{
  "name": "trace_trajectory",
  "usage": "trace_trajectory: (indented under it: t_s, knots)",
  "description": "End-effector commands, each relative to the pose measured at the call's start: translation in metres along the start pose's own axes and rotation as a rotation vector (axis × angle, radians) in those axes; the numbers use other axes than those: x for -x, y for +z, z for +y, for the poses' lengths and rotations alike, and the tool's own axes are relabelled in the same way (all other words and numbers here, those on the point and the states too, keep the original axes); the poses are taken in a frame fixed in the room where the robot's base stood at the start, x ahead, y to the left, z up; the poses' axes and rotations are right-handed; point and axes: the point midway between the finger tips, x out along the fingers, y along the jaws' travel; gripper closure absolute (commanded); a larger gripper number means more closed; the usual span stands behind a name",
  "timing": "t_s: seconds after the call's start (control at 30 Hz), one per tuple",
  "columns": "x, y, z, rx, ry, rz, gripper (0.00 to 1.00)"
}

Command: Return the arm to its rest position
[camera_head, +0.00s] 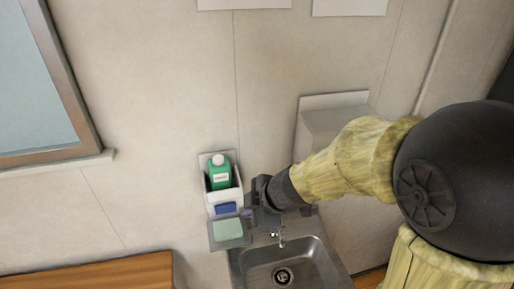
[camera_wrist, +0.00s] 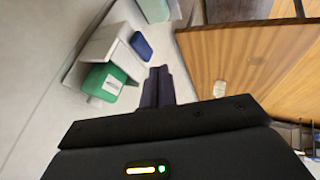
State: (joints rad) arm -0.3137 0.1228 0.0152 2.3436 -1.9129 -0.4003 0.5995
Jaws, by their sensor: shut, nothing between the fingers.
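My gripper (camera_head: 249,202) is at the end of my outstretched arm, just right of a white wall caddy (camera_head: 224,200) and above the sink's left edge. In the wrist view its two dark fingers (camera_wrist: 158,72) lie side by side, closed, with nothing seen between them. The caddy (camera_wrist: 98,42) stands to the left of the fingers there, apart from them in the picture. How wide the real gap is, I cannot tell.
A pale green sponge (camera_head: 228,229) lies on a grey tray below. A metal sink (camera_head: 318,262) with a tap (camera_head: 281,238) is at bottom centre. A wooden surface (camera_head: 100,275) is at lower left.

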Motion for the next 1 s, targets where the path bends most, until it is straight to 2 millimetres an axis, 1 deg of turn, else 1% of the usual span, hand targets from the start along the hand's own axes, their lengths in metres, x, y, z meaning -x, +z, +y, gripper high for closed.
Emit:
trace_trajectory:
  t_s: [0.17,0.27,0.37,0.43,0.6,0.67,0.77,0.87,1.0]
  knots:
    - [0.001,0.003,0.003,-0.029,0.022,-0.007,1.00]
    - [0.003,0.012,0.010,-0.098,0.070,-0.026,1.00]
    - [0.009,0.030,0.019,-0.207,0.141,-0.064,1.00]
    - [0.014,0.045,0.024,-0.297,0.191,-0.098,1.00]
    - [0.028,0.086,0.026,-0.522,0.294,-0.196,1.00]
    - [0.034,0.100,0.024,-0.603,0.321,-0.232,1.00]
    - [0.043,0.123,0.014,-0.742,0.355,-0.295,1.00]
    - [0.051,0.144,0.001,-0.882,0.377,-0.356,1.00]
    - [0.062,0.167,-0.025,-1.085,0.385,-0.434,1.00]
